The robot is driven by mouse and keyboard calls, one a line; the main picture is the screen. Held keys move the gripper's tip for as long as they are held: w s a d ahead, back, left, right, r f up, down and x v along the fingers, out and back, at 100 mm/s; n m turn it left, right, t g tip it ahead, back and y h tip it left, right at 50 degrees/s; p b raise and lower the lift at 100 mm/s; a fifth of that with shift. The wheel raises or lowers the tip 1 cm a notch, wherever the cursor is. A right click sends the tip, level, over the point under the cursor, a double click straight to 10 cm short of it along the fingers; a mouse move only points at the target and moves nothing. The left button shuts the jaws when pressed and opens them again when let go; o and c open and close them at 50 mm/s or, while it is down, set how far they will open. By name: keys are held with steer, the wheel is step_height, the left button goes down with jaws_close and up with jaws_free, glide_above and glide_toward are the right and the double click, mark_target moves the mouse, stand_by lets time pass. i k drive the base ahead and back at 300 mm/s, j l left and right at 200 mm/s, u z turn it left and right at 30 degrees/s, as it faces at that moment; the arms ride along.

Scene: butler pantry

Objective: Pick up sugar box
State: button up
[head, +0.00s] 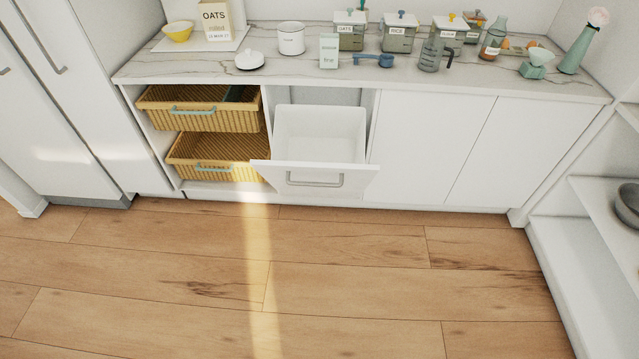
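A small upright box (328,51), pale with a green top and small print, stands near the front edge of the marble counter (190,67). Its print is too small to read surely, but it looks like the sugar box. A white lidless canister (291,39) stands to its left and a blue scoop (374,61) lies close to its right. Nothing covers the front of the box. My gripper is not in view.
Below the counter, a white bin drawer (318,178) stands open, and two wicker baskets (198,108) sit left of it. The wooden floor in front is clear.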

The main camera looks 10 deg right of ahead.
mark_target(329, 43)
steer(key=u, duration=0.45)
steer(key=i, duration=1.55)
steer(key=i+j+z, duration=0.1)
steer(key=i+z, duration=0.15)
steer(key=z, duration=0.2)
steer(key=i+j+z, duration=0.15)
steer(key=z, duration=0.35)
steer(key=i, duration=0.1)
